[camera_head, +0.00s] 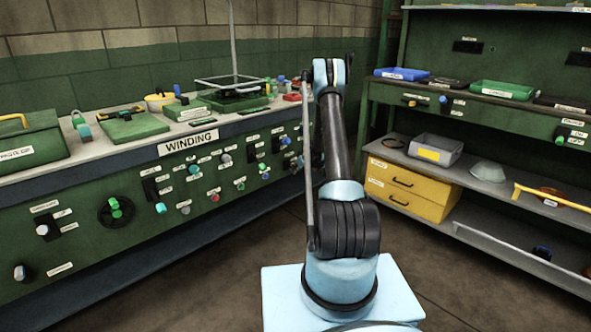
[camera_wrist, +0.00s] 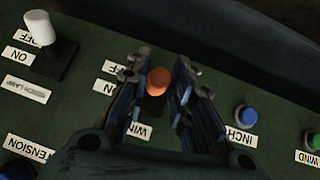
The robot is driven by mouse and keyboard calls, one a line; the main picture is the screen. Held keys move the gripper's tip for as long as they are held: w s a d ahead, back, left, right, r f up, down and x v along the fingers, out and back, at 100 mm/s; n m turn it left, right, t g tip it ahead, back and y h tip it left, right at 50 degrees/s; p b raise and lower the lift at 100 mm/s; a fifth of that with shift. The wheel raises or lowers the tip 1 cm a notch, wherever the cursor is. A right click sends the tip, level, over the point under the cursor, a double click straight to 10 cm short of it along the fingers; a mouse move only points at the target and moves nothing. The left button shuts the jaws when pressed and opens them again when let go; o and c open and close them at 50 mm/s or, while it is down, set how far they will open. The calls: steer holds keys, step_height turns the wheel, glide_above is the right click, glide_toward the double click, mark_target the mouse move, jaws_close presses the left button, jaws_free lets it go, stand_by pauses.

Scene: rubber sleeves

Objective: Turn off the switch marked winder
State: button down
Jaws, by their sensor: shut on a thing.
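In the wrist view an orange switch knob (camera_wrist: 158,81) stands on the dark green panel. My gripper (camera_wrist: 161,69) has its two dark fingers on either side of the knob and is shut on it. An "ON" label (camera_wrist: 103,87) and a partly covered "OFF" label (camera_wrist: 112,68) are to the left of the knob. In the head view my arm hides the gripper and this switch.
A white-handled switch (camera_wrist: 40,28) stands to the left, above a bench lamp label (camera_wrist: 25,89). A blue button (camera_wrist: 245,117) and a green button (camera_wrist: 313,139) are to the right. The head view shows the green winding bench (camera_head: 95,245) and a shelf rack (camera_head: 480,190).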

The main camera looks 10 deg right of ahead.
steer(key=shift+d+f+t+y, duration=0.1)
steer(key=shift+f+t+y, duration=1.1)
steer(key=shift+t, duration=0.5)
steer(key=shift+f, duration=0.1)
steer(key=c, duration=1.4)
jaws_free()
steer(key=v, duration=1.1)
steer(key=shift+s+r, duration=0.25)
steer(key=shift+s, duration=0.1)
steer(key=shift+r, duration=0.1)
